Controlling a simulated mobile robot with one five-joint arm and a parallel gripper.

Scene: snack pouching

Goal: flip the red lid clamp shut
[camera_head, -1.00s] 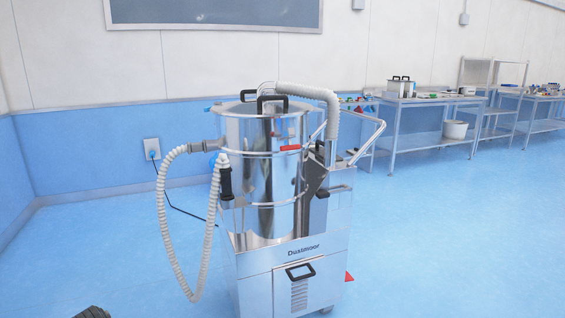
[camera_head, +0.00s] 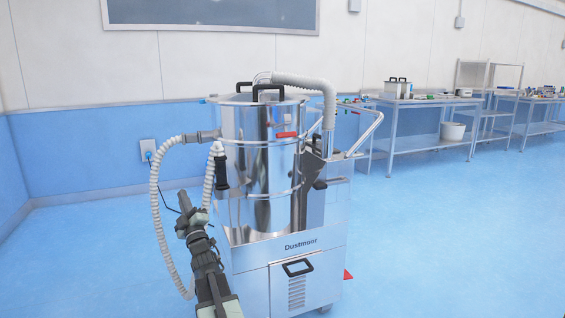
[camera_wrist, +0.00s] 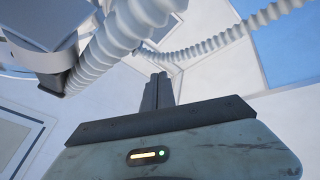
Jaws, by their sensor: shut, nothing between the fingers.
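The red lid clamp (camera_head: 287,134) is a small red bar on the front of the steel drum (camera_head: 258,165), just below the lid. I cannot tell from here whether it stands out or lies flat. My gripper (camera_head: 184,196) is at the lower left of the drum, in front of the ribbed hose, well below and left of the clamp and apart from it. In the wrist view its dark fingers (camera_wrist: 157,90) are together and hold nothing. The clamp does not show in the wrist view.
A ribbed white hose (camera_head: 157,220) loops down the machine's left side, and it passes close above my fingers in the wrist view (camera_wrist: 135,25). A black handle (camera_head: 222,170) hangs beside the drum. Benches (camera_head: 425,102) stand at the right.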

